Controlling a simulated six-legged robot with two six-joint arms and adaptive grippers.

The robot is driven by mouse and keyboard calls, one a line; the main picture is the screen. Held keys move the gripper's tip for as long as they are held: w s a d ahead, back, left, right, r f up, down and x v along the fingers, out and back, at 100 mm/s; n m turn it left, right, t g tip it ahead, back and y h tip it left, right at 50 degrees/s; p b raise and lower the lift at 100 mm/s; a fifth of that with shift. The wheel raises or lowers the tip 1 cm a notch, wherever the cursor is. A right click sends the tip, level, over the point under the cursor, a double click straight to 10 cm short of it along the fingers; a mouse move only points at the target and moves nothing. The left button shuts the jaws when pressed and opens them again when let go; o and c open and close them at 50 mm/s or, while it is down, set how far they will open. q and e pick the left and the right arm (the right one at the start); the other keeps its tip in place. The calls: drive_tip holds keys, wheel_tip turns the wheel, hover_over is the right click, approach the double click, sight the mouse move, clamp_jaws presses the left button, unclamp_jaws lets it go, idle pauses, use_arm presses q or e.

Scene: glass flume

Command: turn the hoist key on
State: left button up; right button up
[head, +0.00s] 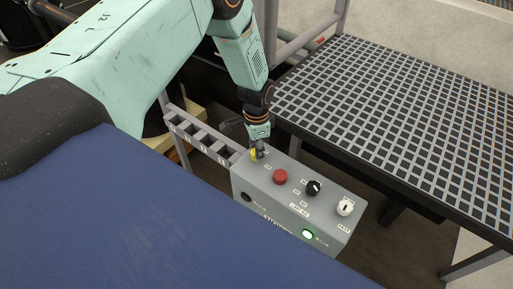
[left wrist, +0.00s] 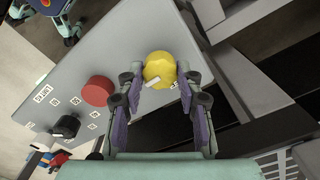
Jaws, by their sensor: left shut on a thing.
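A grey control box (head: 258,187) carries a row of controls on its sloped top. At its left end is a yellow knob (left wrist: 160,67) with a small white bar on it. My left gripper (head: 259,146) points down at this knob, and in the left wrist view its two fingers (left wrist: 158,78) close on either side of it. In the head view the gripper hides most of the knob. A white key-like switch (head: 345,207) sits at the box's right end, apart from the gripper. Its label is too small to read surely. My right gripper is out of view.
A red button (head: 280,177) and a black selector (head: 313,188) stand between the yellow knob and the white switch. A green lamp (head: 308,234) glows on the front face. A grating platform (head: 400,110) lies behind, and a grey slotted rail (head: 195,133) runs left.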

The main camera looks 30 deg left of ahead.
use_arm(q)
drive_tip(key=o, duration=1.1)
drive_tip(key=shift+o, duration=0.2)
wheel_tip(320, 180, up, 12)
drive_tip(key=shift+s+f, duration=0.1)
idle(0.3)
